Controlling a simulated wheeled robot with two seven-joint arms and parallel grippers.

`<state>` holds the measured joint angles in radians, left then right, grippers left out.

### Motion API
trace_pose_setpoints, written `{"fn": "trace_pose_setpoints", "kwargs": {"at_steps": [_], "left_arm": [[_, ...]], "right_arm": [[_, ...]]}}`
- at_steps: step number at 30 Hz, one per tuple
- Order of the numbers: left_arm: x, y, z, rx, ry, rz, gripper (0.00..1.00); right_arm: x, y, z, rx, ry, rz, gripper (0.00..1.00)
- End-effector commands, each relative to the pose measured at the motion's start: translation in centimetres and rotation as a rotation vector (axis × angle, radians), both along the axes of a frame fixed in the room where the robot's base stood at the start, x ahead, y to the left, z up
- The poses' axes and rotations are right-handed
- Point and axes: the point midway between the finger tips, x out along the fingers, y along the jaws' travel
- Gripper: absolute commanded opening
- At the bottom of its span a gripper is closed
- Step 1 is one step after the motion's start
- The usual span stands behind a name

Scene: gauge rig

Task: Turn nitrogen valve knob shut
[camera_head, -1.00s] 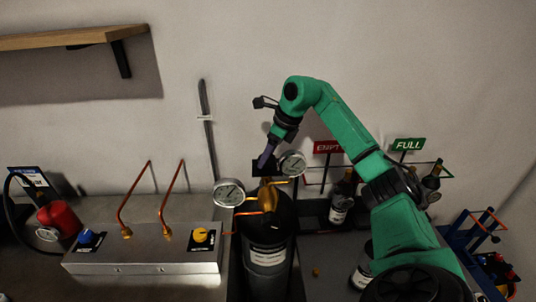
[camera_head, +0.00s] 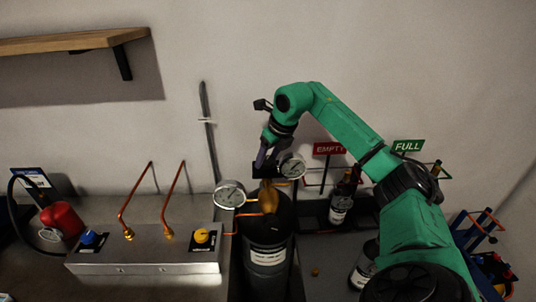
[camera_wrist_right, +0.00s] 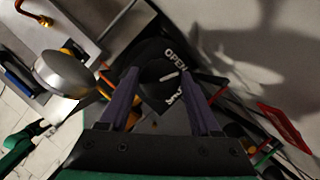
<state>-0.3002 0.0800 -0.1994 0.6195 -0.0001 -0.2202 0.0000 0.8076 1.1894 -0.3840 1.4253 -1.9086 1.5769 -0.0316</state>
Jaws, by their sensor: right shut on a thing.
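The nitrogen cylinder (camera_head: 268,257) is dark with a brass valve body (camera_head: 268,197) on top, in the middle of the head view. In the right wrist view a black dial plate (camera_wrist_right: 168,50) carries the word OPEN and a second, partly hidden word. The black knob (camera_wrist_right: 164,79) with a white pointer line sits in front of it. My right gripper (camera_head: 262,166) is at the valve top; in the wrist view its purple fingers (camera_wrist_right: 158,76) stand either side of the knob, shut on it. My left gripper is not in view.
Two round gauges, one left (camera_head: 230,194) and one right (camera_head: 292,166), flank the valve closely. A metal panel (camera_head: 150,268) with blue and yellow knobs is at left. Bottles in a rack stand at right, below red EMPTY (camera_head: 329,148) and green FULL (camera_head: 407,146) signs.

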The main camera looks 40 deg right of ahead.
Motion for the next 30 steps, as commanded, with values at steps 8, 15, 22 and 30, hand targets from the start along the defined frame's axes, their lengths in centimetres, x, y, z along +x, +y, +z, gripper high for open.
{"fn": "trace_pose_setpoints", "kwargs": {"at_steps": [8,15,22,30], "left_arm": [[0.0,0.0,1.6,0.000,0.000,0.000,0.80],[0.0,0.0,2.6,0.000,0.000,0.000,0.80],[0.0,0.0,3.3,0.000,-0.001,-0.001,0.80],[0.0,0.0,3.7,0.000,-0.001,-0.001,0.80]], "right_arm": [[0.1,0.1,0.4,-0.003,-0.003,-0.258,0.09],[0.1,0.2,0.4,-0.001,-0.004,-0.486,0.09],[0.2,0.3,0.4,0.000,-0.005,-0.706,0.09],[0.3,0.3,0.3,0.000,-0.005,-0.942,0.09]]}}
